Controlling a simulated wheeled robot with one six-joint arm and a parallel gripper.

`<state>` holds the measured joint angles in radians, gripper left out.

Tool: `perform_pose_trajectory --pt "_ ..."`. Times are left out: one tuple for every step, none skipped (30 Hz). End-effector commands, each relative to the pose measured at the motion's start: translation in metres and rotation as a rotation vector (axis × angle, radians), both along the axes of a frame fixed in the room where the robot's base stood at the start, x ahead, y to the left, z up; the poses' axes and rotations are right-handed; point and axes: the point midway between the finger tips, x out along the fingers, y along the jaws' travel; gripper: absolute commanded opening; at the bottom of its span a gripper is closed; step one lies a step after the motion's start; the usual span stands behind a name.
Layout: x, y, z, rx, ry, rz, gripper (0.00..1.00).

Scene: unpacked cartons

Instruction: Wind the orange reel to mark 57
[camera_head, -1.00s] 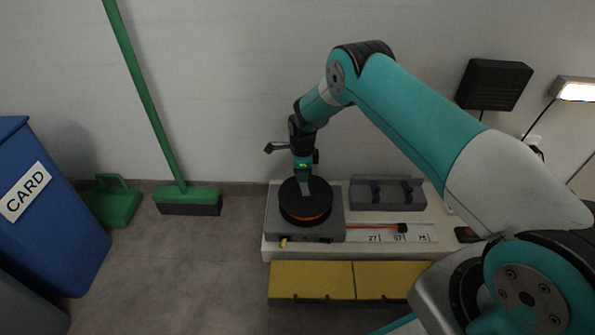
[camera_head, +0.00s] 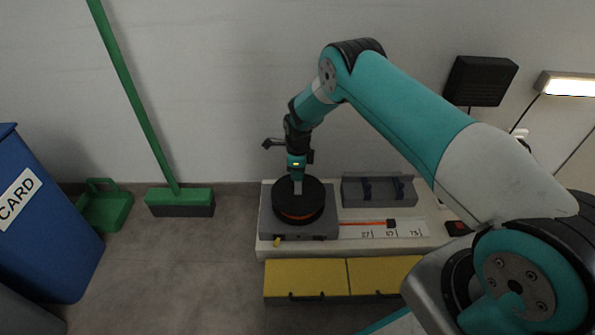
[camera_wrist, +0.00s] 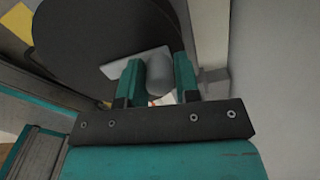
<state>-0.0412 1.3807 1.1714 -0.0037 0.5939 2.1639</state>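The orange reel (camera_head: 299,216) lies flat on a grey box, its orange edge showing under a black top disc (camera_head: 316,195). The disc also shows in the wrist view (camera_wrist: 90,35). My gripper (camera_head: 297,188) points down over the disc. In the wrist view my gripper (camera_wrist: 158,78) has its fingers closed on both sides of a grey knob (camera_wrist: 158,72), beside a pale bar on the disc. An orange strip (camera_head: 360,223) runs right from the box to a black end block (camera_head: 391,223). The block stands about above the middle mark of the scale (camera_head: 405,232), which seems to read 57.
A grey holder (camera_head: 380,192) stands behind the scale on the white bench. Yellow-topped boxes (camera_head: 305,278) stand in front. A green broom (camera_head: 180,197), a dustpan and a blue CARD bin (camera_head: 45,235) are at left. A lamp (camera_head: 570,84) is at right.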

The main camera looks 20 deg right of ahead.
Motion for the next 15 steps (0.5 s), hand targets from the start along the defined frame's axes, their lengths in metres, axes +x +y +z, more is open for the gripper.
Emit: perform_pose_trajectory --pt "0.000 0.000 0.000 -0.001 -0.001 0.000 0.42" --pt "0.000 0.000 0.000 -0.001 -0.001 0.000 0.49" --pt "0.000 0.000 0.000 -0.001 -0.001 0.000 0.52" --pt "0.000 0.000 0.000 -0.001 -0.001 0.000 0.52" --pt "0.000 0.000 0.000 0.000 0.000 0.000 0.52" --pt "0.000 0.000 0.000 0.000 0.000 0.000 0.52" --pt "0.000 0.000 0.000 0.000 0.000 0.000 0.52" --pt "0.000 0.000 0.000 0.000 0.000 0.001 0.52" --pt "0.000 0.000 0.000 0.000 0.000 0.001 0.52" --pt "0.000 0.000 0.000 0.000 0.000 0.001 0.52" --pt "0.000 0.000 0.001 0.000 0.000 0.001 0.52" --pt "0.000 0.000 0.003 0.000 0.000 0.001 0.52" --pt "0.000 0.000 0.006 0.000 0.000 0.001 0.52" --pt "0.000 0.000 0.009 0.001 -0.001 0.001 0.52" --pt "0.001 0.000 0.015 0.000 -0.001 0.001 0.52"
